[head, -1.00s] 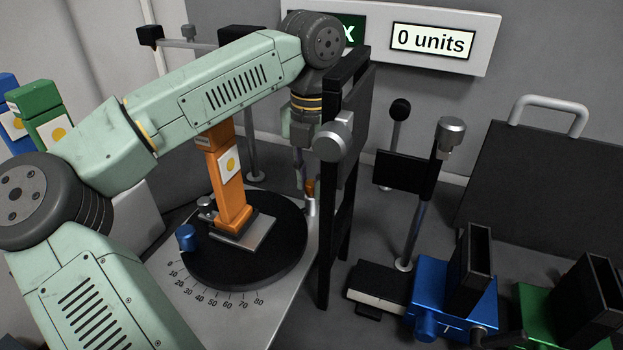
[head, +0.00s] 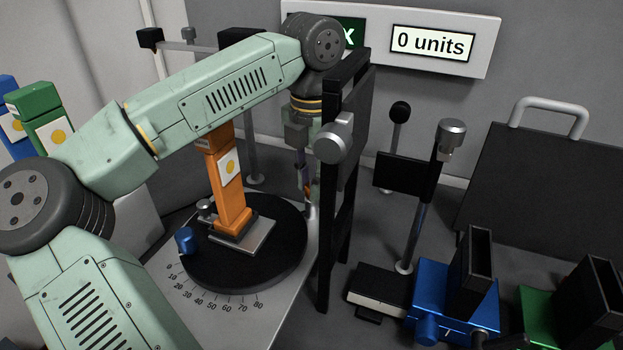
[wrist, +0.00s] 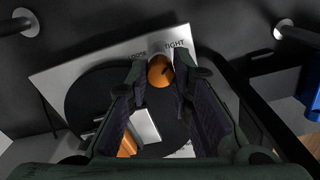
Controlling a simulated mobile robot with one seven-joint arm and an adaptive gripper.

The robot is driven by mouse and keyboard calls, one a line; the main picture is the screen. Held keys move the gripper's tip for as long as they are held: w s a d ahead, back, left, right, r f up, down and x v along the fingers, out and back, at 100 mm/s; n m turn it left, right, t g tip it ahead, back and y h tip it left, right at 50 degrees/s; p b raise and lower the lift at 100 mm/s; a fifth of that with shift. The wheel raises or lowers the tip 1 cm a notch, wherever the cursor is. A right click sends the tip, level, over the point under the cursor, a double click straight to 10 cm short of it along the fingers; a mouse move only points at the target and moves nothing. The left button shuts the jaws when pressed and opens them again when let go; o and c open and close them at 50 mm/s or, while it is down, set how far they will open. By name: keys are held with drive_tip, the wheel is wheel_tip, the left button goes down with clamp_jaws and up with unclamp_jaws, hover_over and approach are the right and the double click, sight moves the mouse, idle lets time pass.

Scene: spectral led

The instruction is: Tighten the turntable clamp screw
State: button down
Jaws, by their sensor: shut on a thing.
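The orange clamp screw knob (wrist: 160,70) is at the edge of the round black turntable (wrist: 85,105), by the printed words LOOSE and TIGHT. A dark mark shows on its top. My gripper (wrist: 161,78) points down with one finger on each side of the knob, shut on it. In the head view my gripper (head: 305,178) is at the turntable's (head: 275,262) far right edge, and the fingers mostly hide the knob. An orange block-shaped holder (head: 229,190) stands upright on a metal plate on the turntable.
A black upright frame (head: 328,235) stands just right of my gripper. Blue (head: 455,300) and green (head: 545,322) devices are at the lower right. A blue knob (head: 186,240) is at the turntable's left edge. A wall display (head: 432,42) reads 0 units.

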drive_tip(key=c, duration=1.4)
unclamp_jaws()
wheel_tip(320, 180, up, 12)
drive_tip(key=shift+r, duration=0.1)
